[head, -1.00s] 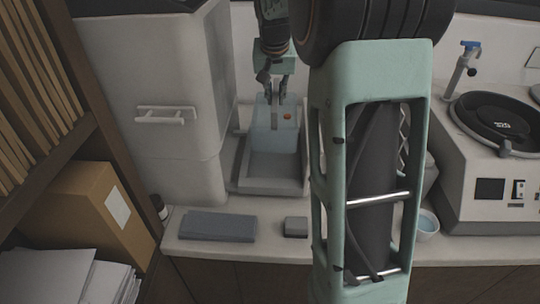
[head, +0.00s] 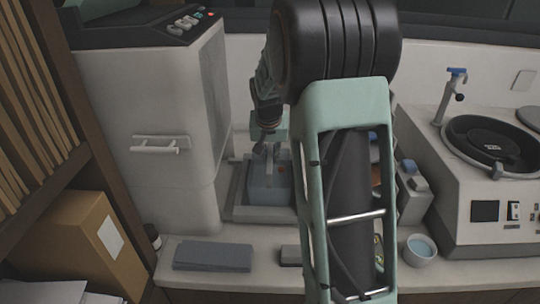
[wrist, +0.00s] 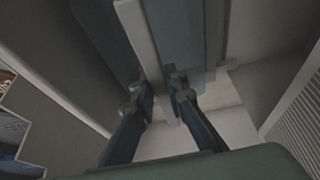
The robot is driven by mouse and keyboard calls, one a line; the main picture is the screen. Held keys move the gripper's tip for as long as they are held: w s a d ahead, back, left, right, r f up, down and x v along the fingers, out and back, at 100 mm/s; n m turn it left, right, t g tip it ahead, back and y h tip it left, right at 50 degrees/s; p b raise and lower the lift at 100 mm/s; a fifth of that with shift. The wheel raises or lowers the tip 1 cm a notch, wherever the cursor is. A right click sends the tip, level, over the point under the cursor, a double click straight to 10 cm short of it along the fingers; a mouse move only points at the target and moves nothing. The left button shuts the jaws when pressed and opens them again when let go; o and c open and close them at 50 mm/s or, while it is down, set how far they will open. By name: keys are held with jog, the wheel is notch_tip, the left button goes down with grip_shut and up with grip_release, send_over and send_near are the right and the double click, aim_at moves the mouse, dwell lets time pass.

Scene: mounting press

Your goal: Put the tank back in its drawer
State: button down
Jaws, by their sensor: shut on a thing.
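The tank (head: 268,190) is a translucent blue box in the head view. It sits within the outline of the grey open drawer (head: 238,207), beside the tall white press. My gripper (head: 268,154) comes down from above and is shut on the tank's upper part. In the wrist view, my gripper's (wrist: 158,95) dark fingers close on a thin upright grey part. I cannot tell whether the tank's base touches the drawer floor. My arm link hides the right side of the drawer.
The white press (head: 150,100) with a handle stands left of the drawer. A flat grey slab (head: 213,256) and a small grey block (head: 291,255) lie in front. A bowl (head: 420,250) and a round-topped machine (head: 490,190) are at right. A cardboard box (head: 75,235) is at lower left.

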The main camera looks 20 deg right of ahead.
jog(key=c, duration=2.4)
grip_release()
jog(key=shift+f, duration=0.2)
jog(key=o, duration=0.4)
jog(key=shift+o, duration=0.2)
jog(key=shift+r, duration=0.1)
jog(key=shift+s+r, duration=0.1)
jog(key=shift+r, duration=0.45)
jog(key=v, duration=1.1)
